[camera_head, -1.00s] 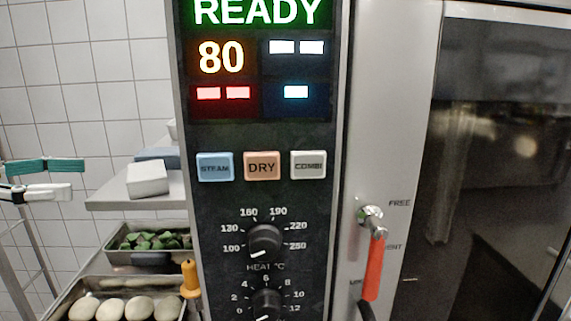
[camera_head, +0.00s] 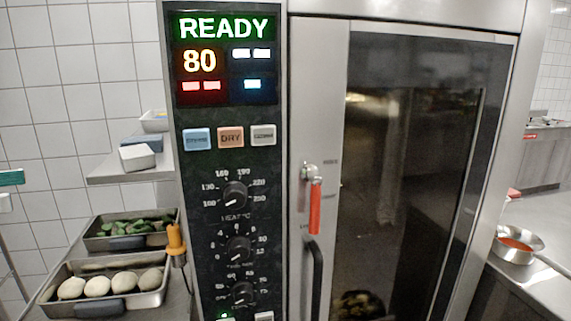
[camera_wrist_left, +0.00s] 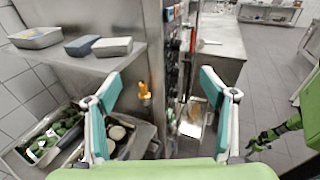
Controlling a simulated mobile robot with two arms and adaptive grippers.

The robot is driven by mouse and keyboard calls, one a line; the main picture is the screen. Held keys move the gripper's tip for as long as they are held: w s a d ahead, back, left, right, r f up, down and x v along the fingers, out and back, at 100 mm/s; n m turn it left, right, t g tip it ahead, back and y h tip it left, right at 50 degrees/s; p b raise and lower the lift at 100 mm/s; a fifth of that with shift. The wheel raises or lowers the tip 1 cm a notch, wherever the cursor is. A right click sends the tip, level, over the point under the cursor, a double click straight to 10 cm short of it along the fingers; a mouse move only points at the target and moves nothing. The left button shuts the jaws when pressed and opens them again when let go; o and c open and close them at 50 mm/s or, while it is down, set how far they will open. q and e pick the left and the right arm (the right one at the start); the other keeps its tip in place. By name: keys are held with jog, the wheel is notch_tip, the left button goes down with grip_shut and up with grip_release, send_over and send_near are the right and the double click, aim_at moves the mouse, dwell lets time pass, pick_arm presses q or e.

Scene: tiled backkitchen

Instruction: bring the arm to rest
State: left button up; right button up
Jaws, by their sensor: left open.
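My left gripper (camera_head: 9,190) shows only as green and white fingertips at the left edge of the head view. In the left wrist view its two green-padded fingers (camera_wrist_left: 160,78) stand wide apart, with nothing between them. It is clear of the oven, the shelf and the trays. A green and black part (camera_wrist_left: 275,135) at the right of the left wrist view looks like my right arm's end; its jaws cannot be made out. The right gripper is not in the head view.
The oven panel (camera_head: 222,160) reads READY and 80. The oven door (camera_head: 410,170), with its red handle (camera_head: 315,205), looks shut. A vegetable tray (camera_head: 110,244) and a tray of pale rounds (camera_head: 52,302) stand left. A shelf (camera_head: 110,178) holds boxes. A pan (camera_head: 515,256) is right.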

pick_arm(q)
jog(key=w+d+f+n+t+y, duration=0.25)
jog(key=w+f+n+t, duration=0.45)
jog(key=w+n+t, duration=0.5)
jog(key=s+f+n+g+y, duration=0.3)
jog(key=f+n+g+y, duration=0.3)
jog(key=f+n+y, duration=1.4)
jog(key=s+d+f+n+g+h, duration=0.3)
jog(key=s+d+f+n, duration=0.15)
jog(key=f, duration=0.55)
jog(key=s+d+f+n+g+h, duration=0.3)
jog(key=s+f+n, duration=0.25)
jog(key=f, duration=0.45)
jog(key=s+d+f+n+g+h, duration=0.1)
jog(key=s+d+f+g+h, duration=0.2)
jog(key=s+d, duration=0.45)
jog(key=s+d+f+n+g+h, duration=0.1)
jog(key=s+d+f+g, duration=0.3)
jog(key=s, duration=0.6)
notch_tip(320, 180, down, 27)
jog(key=s+g, duration=0.1)
jog(key=s, duration=0.1)
jog(key=s+a+f+g, duration=0.1)
jog(key=s+a+f, duration=0.2)
jog(key=s+f, duration=1.2)
jog(key=shift+s+a+f+y, duration=0.2)
jog(key=shift+s+y, duration=0.25)
jog(key=shift+s, duration=0.15)
